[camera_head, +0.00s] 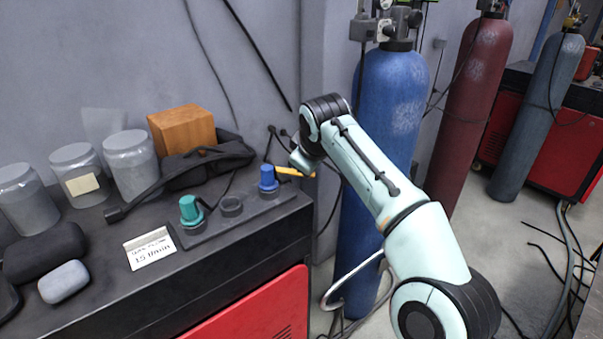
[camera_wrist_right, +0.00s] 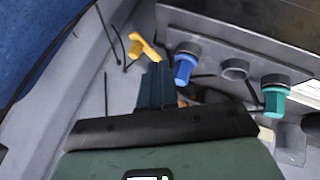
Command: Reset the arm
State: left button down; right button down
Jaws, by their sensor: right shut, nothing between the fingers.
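My right arm reaches in from the lower right of the head view and bends down at its wrist, near the right end of the bench. Its fingers cannot be made out there. In the wrist view my right gripper (camera_wrist_right: 156,84) is shut and empty, with its fingers together. The fingertips appear just beside a blue knob (camera_wrist_right: 184,68) and below a yellow handle (camera_wrist_right: 143,46); I see no contact. The blue knob also shows in the head view (camera_head: 268,178), left of my wrist, with the yellow handle (camera_head: 290,172) partly behind the wrist. My left gripper is not in view.
A teal knob (camera_head: 191,210) and an empty round socket (camera_head: 231,206) share the grey panel with the blue knob. Glass jars (camera_head: 131,165), a wooden block (camera_head: 182,129) and a card (camera_head: 150,248) are on the bench. A blue gas cylinder (camera_head: 392,100) stands behind my arm.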

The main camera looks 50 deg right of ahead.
jog(key=shift+v, duration=1.15)
jog(key=shift+f, duration=0.1)
